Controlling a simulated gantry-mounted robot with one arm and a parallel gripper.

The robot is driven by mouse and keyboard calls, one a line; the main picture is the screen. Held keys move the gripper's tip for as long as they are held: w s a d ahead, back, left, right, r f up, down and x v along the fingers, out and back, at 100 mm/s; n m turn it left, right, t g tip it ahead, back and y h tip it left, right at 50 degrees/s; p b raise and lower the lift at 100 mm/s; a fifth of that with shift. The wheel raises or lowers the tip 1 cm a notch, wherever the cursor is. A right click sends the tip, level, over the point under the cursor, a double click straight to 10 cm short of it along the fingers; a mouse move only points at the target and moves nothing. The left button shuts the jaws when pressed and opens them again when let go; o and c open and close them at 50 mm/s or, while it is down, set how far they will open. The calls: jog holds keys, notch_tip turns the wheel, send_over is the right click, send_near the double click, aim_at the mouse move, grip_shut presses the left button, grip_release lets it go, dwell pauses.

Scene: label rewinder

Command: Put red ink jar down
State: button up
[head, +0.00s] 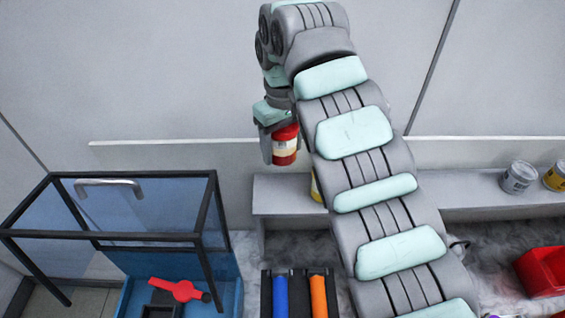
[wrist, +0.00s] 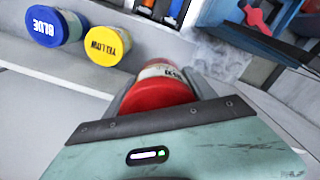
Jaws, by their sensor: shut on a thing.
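The red ink jar (head: 285,146) has a red lid, a pale label and a red lower band. My gripper (head: 270,148) is shut on it and holds it upright in the air, in front of the back wall and above the left end of the shelf. In the wrist view the red lid of the jar (wrist: 160,94) fills the middle, between the fingers of my gripper (wrist: 165,98). Part of its label shows beyond the lid. The jar's underside is hidden in the wrist view.
A grey shelf (head: 285,198) runs along the wall. A yellow jar (wrist: 107,46) and a blue jar (wrist: 53,27) stand on it. A grey tin (head: 518,177) stands farther right. A dark-framed clear guard (head: 130,210) is at left, and a red bin (head: 543,272) at right.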

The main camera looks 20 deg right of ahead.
jog(key=shift+r+p, duration=2.4)
jog(key=shift+r, duration=0.3)
